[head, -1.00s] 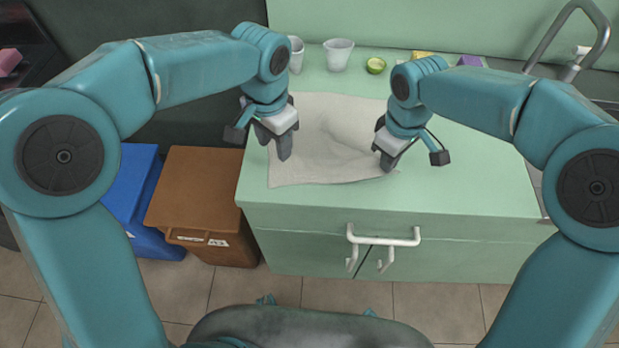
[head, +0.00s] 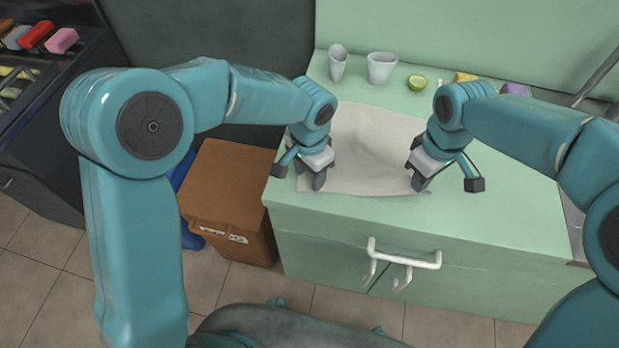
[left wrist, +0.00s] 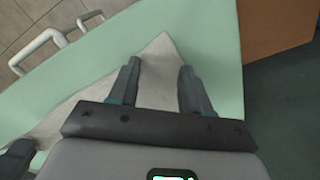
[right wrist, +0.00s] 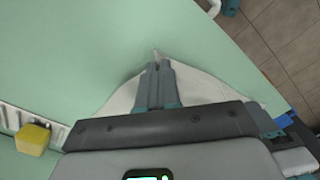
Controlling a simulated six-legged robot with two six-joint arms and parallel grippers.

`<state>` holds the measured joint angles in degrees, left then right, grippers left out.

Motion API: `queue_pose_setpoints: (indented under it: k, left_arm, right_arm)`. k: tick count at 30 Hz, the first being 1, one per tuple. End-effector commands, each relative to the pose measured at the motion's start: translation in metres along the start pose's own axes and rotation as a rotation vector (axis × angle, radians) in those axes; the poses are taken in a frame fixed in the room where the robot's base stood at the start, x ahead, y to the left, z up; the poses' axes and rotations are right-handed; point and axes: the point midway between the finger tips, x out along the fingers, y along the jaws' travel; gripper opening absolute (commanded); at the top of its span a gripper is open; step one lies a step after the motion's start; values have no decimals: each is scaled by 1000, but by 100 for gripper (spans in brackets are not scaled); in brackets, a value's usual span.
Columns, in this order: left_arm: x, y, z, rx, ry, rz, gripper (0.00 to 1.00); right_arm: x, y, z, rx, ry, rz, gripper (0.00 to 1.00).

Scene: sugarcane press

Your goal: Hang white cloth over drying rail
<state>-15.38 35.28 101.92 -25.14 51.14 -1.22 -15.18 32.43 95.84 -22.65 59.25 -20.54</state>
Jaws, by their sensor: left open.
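The white cloth (head: 365,150) lies spread on the green counter, slightly wrinkled. My left gripper (head: 318,183) is open above its front left corner. In the left wrist view the cloth corner (left wrist: 158,85) shows between the two spread fingers (left wrist: 160,68). My right gripper (head: 418,183) is at the cloth's front right corner. In the right wrist view its fingers (right wrist: 158,66) are together, with a cloth tip (right wrist: 156,53) sticking out between them. A white rail (head: 405,255) is fixed to the counter's front, below the cloth; it also shows in the left wrist view (left wrist: 38,45).
Two cups (head: 382,68), a cut lime (head: 417,82), a yellow sponge (head: 465,77) and a purple block (head: 514,89) stand along the counter's back. A brown bin (head: 228,200) is left of the counter. The counter (head: 500,200) is clear to the right.

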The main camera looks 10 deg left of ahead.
Motion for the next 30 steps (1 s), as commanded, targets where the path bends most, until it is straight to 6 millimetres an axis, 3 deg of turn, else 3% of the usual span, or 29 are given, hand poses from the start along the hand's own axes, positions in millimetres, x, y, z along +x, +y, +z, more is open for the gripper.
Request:
queue_pose_setpoints:
  k: [10, 19, 26, 30]
  left_arm:
    - [2, 0, 0, 0, -1, 0, 48]
    - [2, 0, 0, 1, -2, 1, 0]
    - [2, 0, 1, 1, -4, 1, 0]
    - [-11, 0, 0, 0, 0, -1, 0]
  right_arm:
    - [0, 0, 0, 0, 0, 0, 0]
    - [0, 0, 0, 0, 0, 0, 0]
    - [0, 0, 0, 0, -1, 1, 0]
    - [0, 0, 0, 0, -1, 1, 0]
